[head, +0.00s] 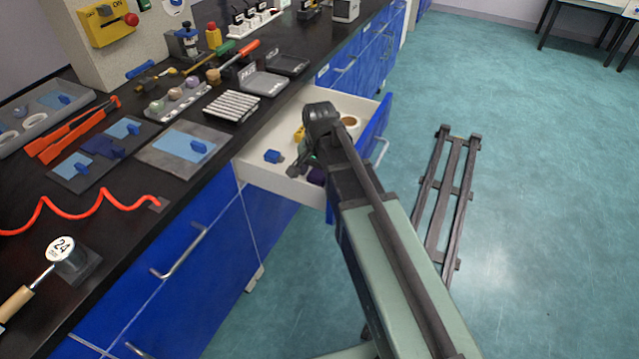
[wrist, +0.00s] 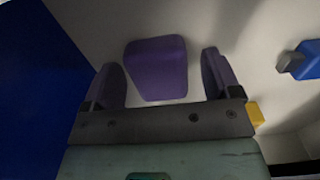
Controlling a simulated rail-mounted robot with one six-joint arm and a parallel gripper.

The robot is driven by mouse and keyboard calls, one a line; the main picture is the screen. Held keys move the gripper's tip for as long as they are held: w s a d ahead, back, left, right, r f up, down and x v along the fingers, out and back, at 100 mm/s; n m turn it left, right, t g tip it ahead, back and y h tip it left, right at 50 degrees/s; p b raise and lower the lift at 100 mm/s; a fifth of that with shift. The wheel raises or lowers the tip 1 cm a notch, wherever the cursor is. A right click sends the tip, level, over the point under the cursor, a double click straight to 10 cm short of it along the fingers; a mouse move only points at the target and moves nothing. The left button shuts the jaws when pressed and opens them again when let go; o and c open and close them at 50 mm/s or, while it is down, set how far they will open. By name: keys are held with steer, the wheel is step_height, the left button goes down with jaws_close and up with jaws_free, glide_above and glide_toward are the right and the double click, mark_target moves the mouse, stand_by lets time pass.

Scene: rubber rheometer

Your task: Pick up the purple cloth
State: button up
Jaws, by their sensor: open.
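The purple cloth (wrist: 157,68) shows in the wrist view as a folded, rounded block on the white drawer floor. It lies just beyond and between the two fingers of my gripper (wrist: 165,78), which are apart with nothing held. In the head view only a small dark purple part of the cloth (head: 317,176) shows beside my arm, and the rest is hidden. My gripper (head: 304,160) is over the open drawer in the head view, and its fingers are partly hidden by my own arm.
The open white drawer (head: 262,178) has a blue front. A blue object (head: 272,156) and a yellow object (head: 299,133) lie inside, with a tape roll (head: 349,121) further back. The dark bench top (head: 130,200) beside it is crowded with tools.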

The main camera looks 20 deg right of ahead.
mark_target(319, 171)
steer(key=shift+r, duration=0.15)
steer(key=c, duration=1.1)
steer(key=shift+r, duration=0.15)
step_height(319, 171, up, 20)
steer(key=p, duration=2)
